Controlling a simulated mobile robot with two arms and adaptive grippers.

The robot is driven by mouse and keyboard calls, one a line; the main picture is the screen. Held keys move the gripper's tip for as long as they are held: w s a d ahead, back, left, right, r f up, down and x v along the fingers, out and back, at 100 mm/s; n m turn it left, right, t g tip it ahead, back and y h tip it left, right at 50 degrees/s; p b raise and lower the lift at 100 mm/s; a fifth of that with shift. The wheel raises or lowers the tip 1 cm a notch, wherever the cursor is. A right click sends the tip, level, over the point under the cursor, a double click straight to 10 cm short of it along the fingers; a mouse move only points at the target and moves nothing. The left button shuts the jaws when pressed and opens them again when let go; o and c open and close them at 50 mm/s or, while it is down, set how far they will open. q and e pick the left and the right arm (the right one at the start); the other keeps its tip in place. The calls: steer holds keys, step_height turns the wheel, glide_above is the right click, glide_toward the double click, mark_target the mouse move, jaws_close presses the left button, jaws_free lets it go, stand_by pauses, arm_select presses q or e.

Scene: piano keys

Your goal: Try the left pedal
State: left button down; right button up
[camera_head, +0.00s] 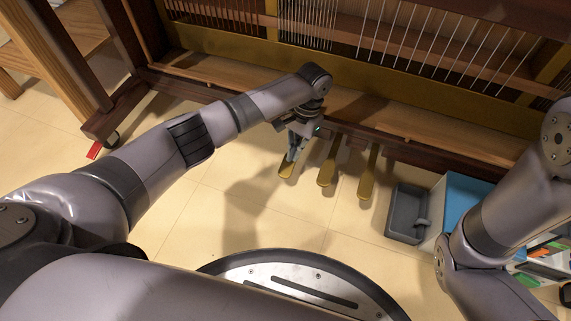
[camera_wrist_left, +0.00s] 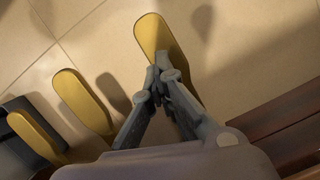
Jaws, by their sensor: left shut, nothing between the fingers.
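Three brass pedals stick out from under the piano. The left pedal (camera_head: 286,170) has its rounded end showing below my left gripper (camera_head: 292,156); it also shows in the left wrist view (camera_wrist_left: 154,36). The left gripper is shut and empty, its fingertips (camera_wrist_left: 160,76) over the left pedal. I cannot tell whether they touch it. The fingers hide part of the pedal. The middle pedal (camera_head: 327,173) and the right pedal (camera_head: 368,180) are free; both show in the left wrist view, the middle one (camera_wrist_left: 84,102) nearer. My right gripper is out of view.
The piano's lower wooden rail (camera_head: 420,154) runs behind the pedals. A grey tray (camera_head: 394,235) stands right of the pedals, beside a box with a blue top (camera_head: 463,199). The tiled floor (camera_head: 205,215) in front of the left pedal is clear. A wooden stool or bench leg (camera_head: 10,86) is at far left.

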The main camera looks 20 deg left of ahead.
arm_select(q)
steer(key=v, duration=1.2)
stand_by(0.6)
